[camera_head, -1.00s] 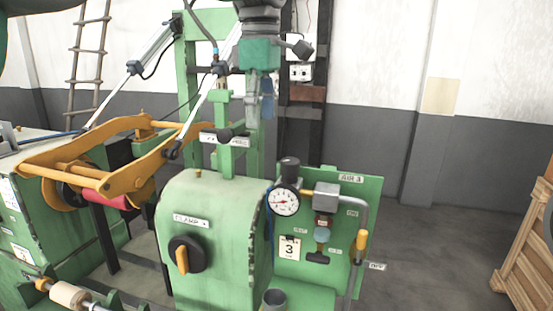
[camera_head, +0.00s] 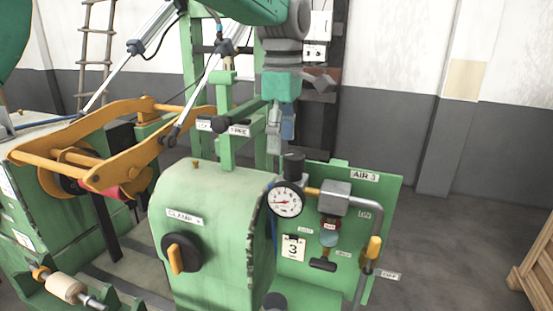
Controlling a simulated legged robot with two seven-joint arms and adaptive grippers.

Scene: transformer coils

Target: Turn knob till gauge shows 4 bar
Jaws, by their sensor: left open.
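A round white gauge (camera_head: 286,201) with a dark rim and red marks sits on the green air panel (camera_head: 385,190) labelled "AIR 3". Its needle is too small to read surely. A black ribbed knob (camera_head: 293,165) stands upright just above the gauge. My left gripper (camera_head: 281,143) comes down from the top with its grey fingers pointing down. It is open and empty, a little above and left of the black knob, and appears apart from it. My right gripper is not in view.
A green clamp box (camera_head: 210,215) with a black-and-orange switch (camera_head: 180,258) stands left of the panel. A pipe with an orange-handled valve (camera_head: 374,248) runs down the panel's right side. Yellow arms (camera_head: 120,160) lie at left. A wooden crate (camera_head: 540,255) stands far right.

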